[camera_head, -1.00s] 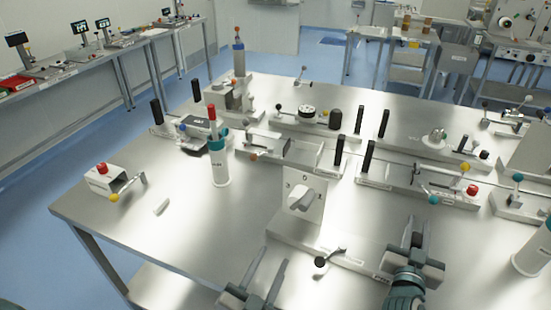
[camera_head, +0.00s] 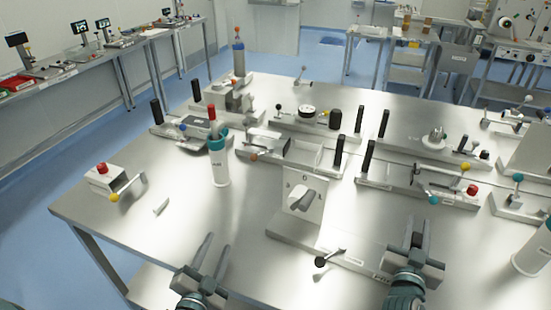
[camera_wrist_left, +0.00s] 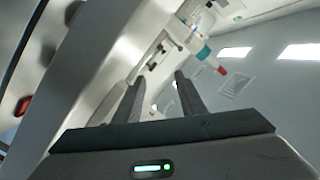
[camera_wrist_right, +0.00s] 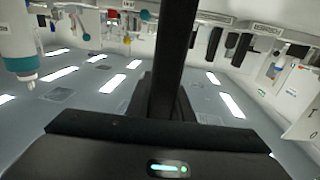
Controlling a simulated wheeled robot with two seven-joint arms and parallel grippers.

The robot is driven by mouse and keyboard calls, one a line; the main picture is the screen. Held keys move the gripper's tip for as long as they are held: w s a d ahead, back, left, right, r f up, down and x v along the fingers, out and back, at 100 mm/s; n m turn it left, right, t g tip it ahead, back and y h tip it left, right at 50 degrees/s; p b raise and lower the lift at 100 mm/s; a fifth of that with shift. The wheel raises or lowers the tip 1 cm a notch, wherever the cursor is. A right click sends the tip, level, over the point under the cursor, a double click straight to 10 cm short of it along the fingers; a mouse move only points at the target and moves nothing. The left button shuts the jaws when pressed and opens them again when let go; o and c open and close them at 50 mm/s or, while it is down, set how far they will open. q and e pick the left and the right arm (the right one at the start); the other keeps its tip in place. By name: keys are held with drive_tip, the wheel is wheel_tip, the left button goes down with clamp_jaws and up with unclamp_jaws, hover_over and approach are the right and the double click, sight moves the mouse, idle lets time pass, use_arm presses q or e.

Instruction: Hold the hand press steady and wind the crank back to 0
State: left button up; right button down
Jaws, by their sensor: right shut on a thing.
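The central device has an upright white panel (camera_head: 303,196) marked 0, with a grey pointer-like part on its face. It stands on a long metal base, with a crank (camera_head: 331,258) ending in a black knob at the front. I take it as the hand press. My right gripper (camera_head: 417,234) is at the base's right end, shut on a dark upright bar, which shows as a black post (camera_wrist_right: 175,50) in the right wrist view. My left gripper (camera_head: 215,250) is open and empty, left of the base and apart from the crank. It also shows in the left wrist view (camera_wrist_left: 157,88).
A white bottle with a teal collar (camera_head: 218,165) stands behind my left gripper. A box with a red button and yellow-knobbed crank (camera_head: 100,180) is at the left. Several similar fixtures with black posts fill the table's back. The left front of the table is clear.

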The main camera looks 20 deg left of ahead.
use_arm(q)
drive_tip(key=a, duration=0.3)
drive_tip(key=a+y, duration=0.1)
drive_tip(key=a, duration=0.2)
drive_tip(key=a+y, duration=0.1)
drive_tip(key=a, duration=0.2)
drive_tip(key=shift+s+f+m, duration=0.1)
drive_tip(key=shift+f+m, duration=0.15)
drive_tip(key=shift+m, duration=0.15)
